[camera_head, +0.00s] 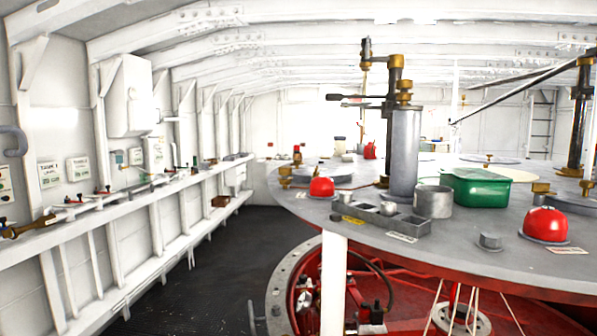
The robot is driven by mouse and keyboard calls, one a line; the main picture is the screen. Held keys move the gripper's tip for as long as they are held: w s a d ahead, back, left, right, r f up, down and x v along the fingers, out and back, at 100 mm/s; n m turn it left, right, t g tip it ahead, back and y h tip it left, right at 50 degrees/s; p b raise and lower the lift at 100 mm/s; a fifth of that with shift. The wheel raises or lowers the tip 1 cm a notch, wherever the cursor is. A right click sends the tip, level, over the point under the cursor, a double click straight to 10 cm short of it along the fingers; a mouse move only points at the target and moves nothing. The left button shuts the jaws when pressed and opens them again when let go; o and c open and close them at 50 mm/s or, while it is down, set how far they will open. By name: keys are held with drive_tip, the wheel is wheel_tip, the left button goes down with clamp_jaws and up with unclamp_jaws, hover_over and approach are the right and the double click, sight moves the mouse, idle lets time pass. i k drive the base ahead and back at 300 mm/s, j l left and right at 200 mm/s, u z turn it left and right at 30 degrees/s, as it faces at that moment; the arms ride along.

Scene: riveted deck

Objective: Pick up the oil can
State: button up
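A small red can-like object with a thin spout (370,150) stands far back on the round grey deck top, left of centre; it may be the oil can, but it is too small to be sure. The grey cylinder of a brass-topped mechanism stands just right of it and nearer. Another small red and dark object (297,153) is at the far left edge of the deck top, too small to name. My gripper is not in view.
The deck top (460,240) bears a green box (475,188), a grey tin (433,201), a compartmented metal tray (408,226) and red domes (545,224). A long wall shelf (110,215) holds tools. Dark floor (215,255) lies clear between shelf and deck.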

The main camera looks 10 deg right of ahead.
sight(371, 150)
drive_tip(key=u, duration=1.1)
drive_tip(key=i+j+u, duration=0.3)
drive_tip(key=j, duration=0.45)
drive_tip(key=i+j+u, duration=0.35)
drive_tip(key=j, duration=0.35)
drive_tip(key=i+j+u, duration=0.3)
drive_tip(key=i+j, duration=0.25)
drive_tip(key=i+l+z, duration=0.2)
drive_tip(key=i+z, duration=0.75)
drive_tip(key=i+j+z, duration=0.15)
drive_tip(key=i+z, duration=0.3)
drive_tip(key=i+j+z, duration=0.3)
drive_tip(key=z, duration=0.15)
drive_tip(key=i+l+z, duration=0.15)
drive_tip(key=i+z, duration=0.15)
drive_tip(key=i, duration=0.45)
drive_tip(key=i+z, duration=0.3)
drive_tip(key=i, duration=0.45)
drive_tip(key=i+j+z, duration=0.3)
drive_tip(key=i, duration=0.45)
drive_tip(key=l, duration=0.1)
